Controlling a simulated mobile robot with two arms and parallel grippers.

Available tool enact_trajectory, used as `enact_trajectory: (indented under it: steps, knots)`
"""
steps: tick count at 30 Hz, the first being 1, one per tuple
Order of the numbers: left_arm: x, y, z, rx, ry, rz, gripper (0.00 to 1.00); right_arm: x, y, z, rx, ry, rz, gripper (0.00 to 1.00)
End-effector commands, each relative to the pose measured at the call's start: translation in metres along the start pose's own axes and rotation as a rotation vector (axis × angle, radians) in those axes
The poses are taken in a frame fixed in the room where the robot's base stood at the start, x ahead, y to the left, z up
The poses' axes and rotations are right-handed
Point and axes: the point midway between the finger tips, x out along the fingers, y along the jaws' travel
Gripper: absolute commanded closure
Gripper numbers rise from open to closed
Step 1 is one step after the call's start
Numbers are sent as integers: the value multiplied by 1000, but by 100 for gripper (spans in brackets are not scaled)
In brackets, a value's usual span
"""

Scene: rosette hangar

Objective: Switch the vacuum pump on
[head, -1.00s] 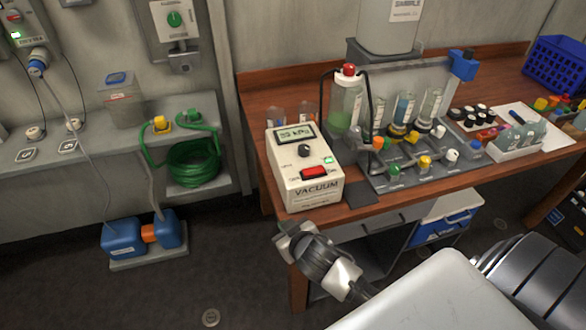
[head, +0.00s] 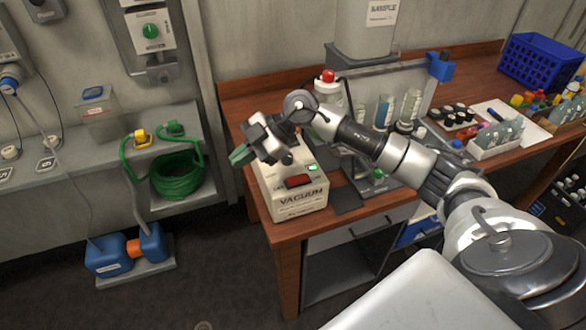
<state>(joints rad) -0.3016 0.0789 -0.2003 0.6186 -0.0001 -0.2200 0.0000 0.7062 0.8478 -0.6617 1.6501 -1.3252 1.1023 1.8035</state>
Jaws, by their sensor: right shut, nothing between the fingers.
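The vacuum pump (head: 296,198) is a cream box marked VACUUM at the left front corner of the wooden bench. Its front top carries a red rocker switch (head: 298,181) and a small lit green light (head: 312,168). A dark knob (head: 287,160) shows behind the switch. My right gripper (head: 240,156) is over the back left of the pump, shut and empty, and it hides the pump's display. I cannot tell whether it touches the pump. My left gripper is not in view.
On the wooden bench (head: 262,98), a manifold rack with bottles stands right of the pump, partly behind my right arm. A blue crate (head: 540,66) is at the far right. At left, a grey shelf holds a green hose coil (head: 177,175).

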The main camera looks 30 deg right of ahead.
Motion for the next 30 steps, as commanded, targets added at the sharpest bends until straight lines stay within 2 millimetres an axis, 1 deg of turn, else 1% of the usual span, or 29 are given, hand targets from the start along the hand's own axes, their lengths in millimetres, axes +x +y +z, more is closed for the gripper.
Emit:
enact_trajectory:
  steps: [1,2,3,5,6,9,12,15,18,26,30]
  knots:
    - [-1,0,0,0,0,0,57,-21,4,11,29,-110,-42,100]
    - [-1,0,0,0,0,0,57,-33,5,18,56,-174,-68,100]
    - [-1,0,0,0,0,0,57,-48,5,26,92,-255,-94,100]
    - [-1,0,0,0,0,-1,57,-71,6,38,153,-371,-121,100]
    - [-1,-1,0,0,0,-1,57,-86,6,44,191,-440,-134,100]
    - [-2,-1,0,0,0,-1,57,-117,5,55,279,-578,-147,100]
    - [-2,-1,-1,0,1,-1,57,-137,4,61,338,-662,-150,100]
    - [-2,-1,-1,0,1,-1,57,-146,3,63,366,-701,-149,100]
    - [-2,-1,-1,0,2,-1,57,-148,3,64,374,-709,-150,100]
    - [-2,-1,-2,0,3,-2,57,-146,2,64,371,-705,-151,100]
    - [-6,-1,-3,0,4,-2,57,-138,0,70,372,-704,-154,100]
